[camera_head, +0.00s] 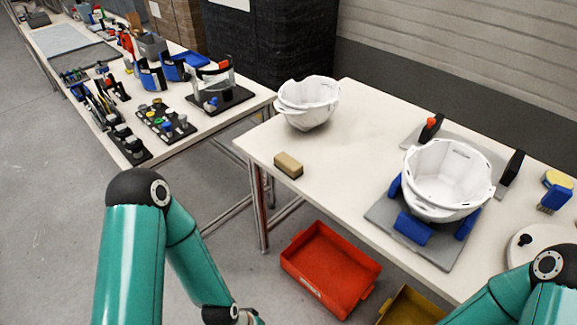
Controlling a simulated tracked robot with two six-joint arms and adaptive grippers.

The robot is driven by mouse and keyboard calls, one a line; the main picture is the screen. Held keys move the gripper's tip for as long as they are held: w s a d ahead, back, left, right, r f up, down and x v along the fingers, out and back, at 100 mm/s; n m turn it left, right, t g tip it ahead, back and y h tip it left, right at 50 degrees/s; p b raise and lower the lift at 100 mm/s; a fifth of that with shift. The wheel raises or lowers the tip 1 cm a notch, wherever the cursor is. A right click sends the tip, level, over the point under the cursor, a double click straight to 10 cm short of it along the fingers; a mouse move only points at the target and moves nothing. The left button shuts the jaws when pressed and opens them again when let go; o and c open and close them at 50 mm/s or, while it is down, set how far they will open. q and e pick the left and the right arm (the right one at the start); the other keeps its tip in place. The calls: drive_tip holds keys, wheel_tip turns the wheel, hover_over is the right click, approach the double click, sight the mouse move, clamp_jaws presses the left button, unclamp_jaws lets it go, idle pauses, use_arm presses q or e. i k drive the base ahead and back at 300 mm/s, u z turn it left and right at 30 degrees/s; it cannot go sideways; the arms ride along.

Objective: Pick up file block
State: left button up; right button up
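The file block (288,165) is a small block with a tan top and a dark lower side. It lies flat on the white table (345,150), close to the table's left front edge. My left arm comes in at the lower left and bends down, well below and to the left of the block. Its gripper is cut off by the bottom edge of the head view. My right arm shows only at the lower right corner, and its gripper is outside the picture. Nothing touches the block.
A white helmet shell (308,101) stands behind the block. Another shell (447,178) sits in a grey fixture (383,212) with blue clamps at the right. A red bin (330,268) is below the table edge. A second table with tools stands at the left. Table space right of the block is clear.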

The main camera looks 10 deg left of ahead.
sight(288, 165)
drive_tip(key=u, duration=1.25)
drive_tip(key=i, duration=0.15)
drive_tip(key=z, duration=2.8)
drive_tip(key=i, duration=0.15)
drive_tip(key=z, duration=1.6)
drive_tip(key=k, duration=1.65)
drive_tip(key=z, duration=0.25)
drive_tip(key=i, duration=0.1)
drive_tip(key=u, duration=2.1)
drive_tip(key=i, duration=0.65)
drive_tip(key=z, duration=0.05)
